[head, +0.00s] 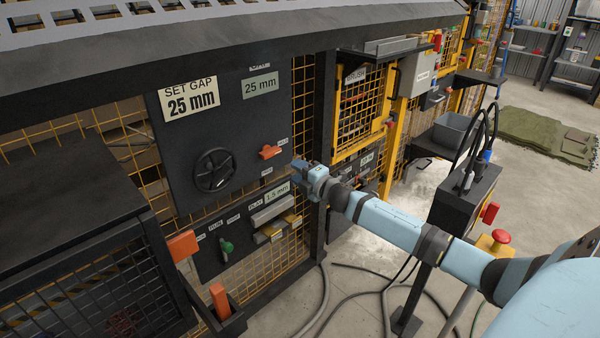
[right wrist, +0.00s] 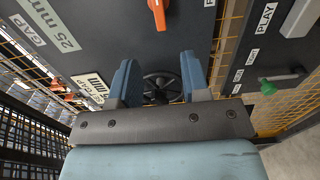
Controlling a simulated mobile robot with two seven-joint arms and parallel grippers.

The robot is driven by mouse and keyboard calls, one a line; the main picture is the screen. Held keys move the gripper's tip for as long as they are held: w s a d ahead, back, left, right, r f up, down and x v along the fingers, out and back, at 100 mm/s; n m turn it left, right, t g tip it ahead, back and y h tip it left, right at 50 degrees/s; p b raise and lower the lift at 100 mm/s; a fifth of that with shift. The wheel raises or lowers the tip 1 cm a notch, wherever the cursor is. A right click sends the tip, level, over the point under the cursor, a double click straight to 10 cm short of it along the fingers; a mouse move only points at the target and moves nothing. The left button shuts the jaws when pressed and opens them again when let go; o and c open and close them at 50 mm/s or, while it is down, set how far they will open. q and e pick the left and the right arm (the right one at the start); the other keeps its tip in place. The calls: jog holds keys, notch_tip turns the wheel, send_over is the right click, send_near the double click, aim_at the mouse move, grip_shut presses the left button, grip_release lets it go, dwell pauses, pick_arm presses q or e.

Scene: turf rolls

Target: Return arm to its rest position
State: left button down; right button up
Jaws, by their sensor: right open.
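My right gripper (head: 299,168) is at the end of my blue arm, which comes in from the right in the head view. It is in front of the dark control panel (head: 165,150), to the right of the black handwheel (head: 213,170). In the right wrist view the two blue fingers of the gripper (right wrist: 160,80) are apart, with nothing held between them. The handwheel (right wrist: 158,88) shows beyond the gap, partly hidden by the gripper. An orange lever (head: 269,152) is on the panel left of the gripper; it also shows in the right wrist view (right wrist: 158,14). My left gripper is not in view.
A green knob (head: 227,247) is on the lower panel. Cables (head: 350,318) lie on the floor. Green turf (head: 545,133) lies at the far right. Yellow mesh fencing (head: 365,100) runs behind.

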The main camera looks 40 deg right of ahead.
jog(key=shift+s, duration=0.3)
dwell(0.4)
